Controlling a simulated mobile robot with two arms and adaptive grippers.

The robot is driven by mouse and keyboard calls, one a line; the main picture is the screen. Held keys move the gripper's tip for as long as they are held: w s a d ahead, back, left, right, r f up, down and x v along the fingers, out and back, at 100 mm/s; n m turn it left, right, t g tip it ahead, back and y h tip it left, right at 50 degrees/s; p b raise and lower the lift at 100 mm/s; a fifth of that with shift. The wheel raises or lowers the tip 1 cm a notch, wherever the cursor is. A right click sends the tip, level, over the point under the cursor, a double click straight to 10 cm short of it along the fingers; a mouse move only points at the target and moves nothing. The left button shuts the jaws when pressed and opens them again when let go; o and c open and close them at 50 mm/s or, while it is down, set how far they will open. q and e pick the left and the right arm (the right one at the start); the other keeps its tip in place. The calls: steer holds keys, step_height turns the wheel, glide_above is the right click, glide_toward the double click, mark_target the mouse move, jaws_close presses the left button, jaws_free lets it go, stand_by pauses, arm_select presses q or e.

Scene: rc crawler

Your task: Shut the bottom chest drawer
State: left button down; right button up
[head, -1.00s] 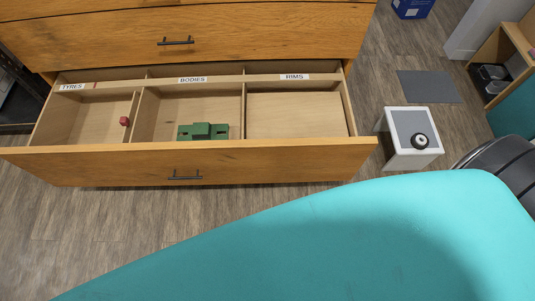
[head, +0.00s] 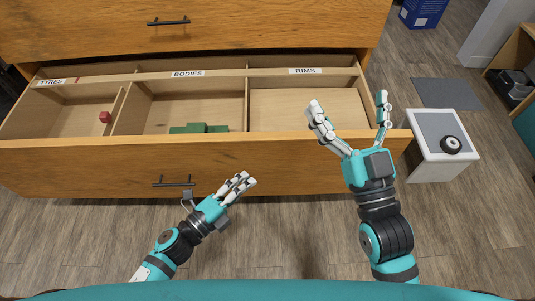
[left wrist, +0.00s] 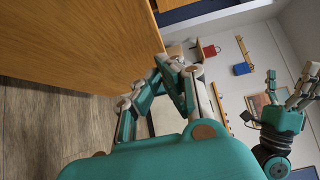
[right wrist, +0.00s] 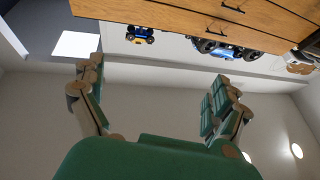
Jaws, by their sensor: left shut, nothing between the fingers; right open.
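The bottom chest drawer (head: 90,168) is pulled out in the head view, with its front panel towards me and a dark bar handle (head: 173,183) on it. Its compartments are labelled TYRES, BODIES and RIMS. A small red piece (head: 105,117) lies in the tyres part and a green body (head: 198,128) in the bodies part. My left gripper (head: 242,184) is shut and empty, low in front of the drawer front, right of the handle. My right gripper (head: 350,104) is open and empty, its fingers up over the drawer's front right end. Contact with the drawer cannot be told.
A white stool with a grey top (head: 436,128) stands right of the drawer, holding a black-and-white wheel (head: 450,145). A grey mat (head: 446,93) lies behind it. A closed drawer (head: 260,28) is above. The floor in front is clear.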

mark_target(275, 141)
arm_select(q)
steer(key=shift+w+d+b, duration=0.25)
steer(key=shift+w+d, duration=0.55)
steer(key=shift+w, duration=0.75)
steer(key=shift+w+d+b, duration=0.3)
steer(key=shift+w+d, duration=0.45)
steer(key=shift+w, duration=0.85)
steer(key=shift+w+d+b, duration=0.25)
steer(key=shift+w+d, duration=0.55)
steer(key=shift+w, duration=0.75)
arm_select(e)
steer(key=s+r+t+y, duration=0.1)
steer(key=s+r+t, duration=0.3)
steer(key=r, duration=0.1)
steer(key=shift+d+r+t+y, duration=0.15)
steer(key=shift+r+t+y, duration=0.05)
steer(key=shift+t+y, duration=0.1)
steer(key=shift+s, duration=0.1)
arm_select(q)
steer(key=shift+w, duration=0.15)
